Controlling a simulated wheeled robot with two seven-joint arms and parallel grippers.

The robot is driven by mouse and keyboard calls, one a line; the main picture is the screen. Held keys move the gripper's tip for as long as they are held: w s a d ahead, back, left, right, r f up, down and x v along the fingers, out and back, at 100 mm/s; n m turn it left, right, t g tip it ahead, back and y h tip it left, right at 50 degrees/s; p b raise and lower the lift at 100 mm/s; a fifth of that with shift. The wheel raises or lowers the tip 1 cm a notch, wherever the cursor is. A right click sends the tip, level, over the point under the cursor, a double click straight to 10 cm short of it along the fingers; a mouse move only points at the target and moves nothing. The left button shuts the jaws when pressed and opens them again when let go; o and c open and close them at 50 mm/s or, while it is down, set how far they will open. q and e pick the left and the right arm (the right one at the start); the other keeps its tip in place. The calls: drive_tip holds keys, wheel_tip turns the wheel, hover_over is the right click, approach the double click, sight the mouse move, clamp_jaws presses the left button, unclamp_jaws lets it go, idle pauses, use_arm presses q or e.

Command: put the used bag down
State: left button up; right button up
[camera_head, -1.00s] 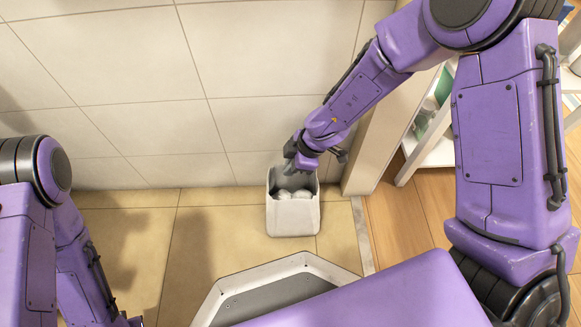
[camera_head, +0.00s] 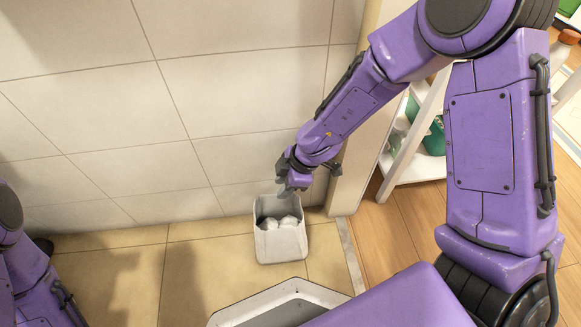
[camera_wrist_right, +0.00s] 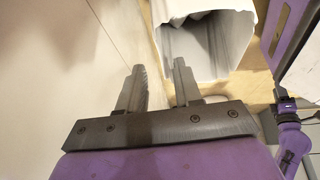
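A white bin (camera_head: 282,246) stands on the tiled floor near the wall, its open top facing up. White rounded bundles (camera_head: 288,221), which look like bags, lie inside it. I cannot tell which one is the used bag. My right gripper (camera_head: 295,186) is just above the bin's back rim. In the right wrist view its two fingers (camera_wrist_right: 161,72) are apart with nothing between them, and the bin (camera_wrist_right: 243,50) lies just beyond the fingertips, its mouth partly in shadow. My left arm shows at the left edge, but its gripper is outside the picture.
The tiled wall (camera_head: 120,110) rises right behind the bin. A white shelf unit (camera_head: 415,168) with green items stands to the right on the wooden floor (camera_head: 390,225). Bare floor tiles (camera_head: 205,265) lie left of the bin.

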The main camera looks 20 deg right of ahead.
use_arm(q)
drive_tip(key=shift+n+g+h, duration=0.4)
drive_tip(key=shift+n, duration=0.1)
drive_tip(key=d+r, duration=0.1)
drive_tip(key=s+d+r+p, duration=0.1)
drive_tip(key=r+p, duration=0.1)
drive_tip(key=shift+s+d+r, duration=0.25)
drive_tip(key=shift+d+r, duration=0.1)
drive_tip(key=shift+d, duration=0.05)
use_arm(e)
drive_tip(key=v, duration=0.5)
drive_tip(key=shift+s+d+r, duration=0.1)
drive_tip(key=shift+d+r, duration=0.05)
drive_tip(key=shift+r, duration=0.15)
drive_tip(key=shift+f, duration=0.1)
drive_tip(key=s+d+f+m+g+h, duration=0.1)
drive_tip(key=s+d+f+m, duration=0.2)
drive_tip(key=s, duration=0.6)
drive_tip(key=s+d+f+m+g+h, duration=0.2)
drive_tip(key=s+d+f+m, duration=0.2)
drive_tip(key=s+f+m, duration=0.4)
drive_tip(key=s+d+f+m+g+h, duration=0.1)
drive_tip(key=s+d+f+m, duration=0.3)
drive_tip(key=s, duration=0.7)
drive_tip(key=shift+s+d+f+m+h, duration=0.3)
drive_tip(key=shift+f+m+h, duration=0.1)
drive_tip(key=shift+f+m, duration=0.6)
drive_tip(key=shift+r, duration=0.1)
